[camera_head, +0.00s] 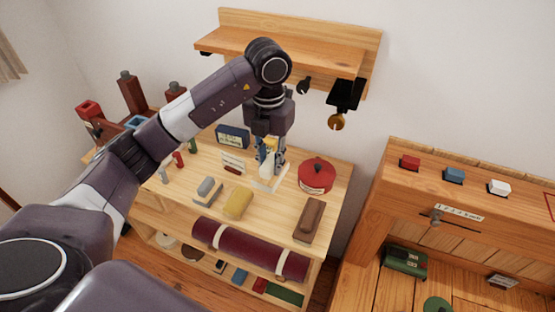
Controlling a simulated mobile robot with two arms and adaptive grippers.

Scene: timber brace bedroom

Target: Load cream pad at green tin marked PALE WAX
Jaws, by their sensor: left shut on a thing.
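My left gripper (271,164) reaches down over the back middle of the wooden cabinet top and is shut on a pale cream piece that looks like the cream pad (266,167). The fingers partly hide the pad, and its lower end is close to a pale flat piece on the top; I cannot tell if they touch. A round red tin with a knob (317,174) stands just right of the gripper. No tin with readable PALE WAX lettering shows. A round green thing (437,304) is cut off at the bottom right. My right gripper is not in view.
On the cabinet top (275,218) are a yellow block (238,203), a grey-topped brush-like block (207,189), a brown block (309,218) and a blue labelled box (233,136). A wall shelf (290,50) overhangs behind. A wooden bench (400,195) stands at right with a green box (404,260).

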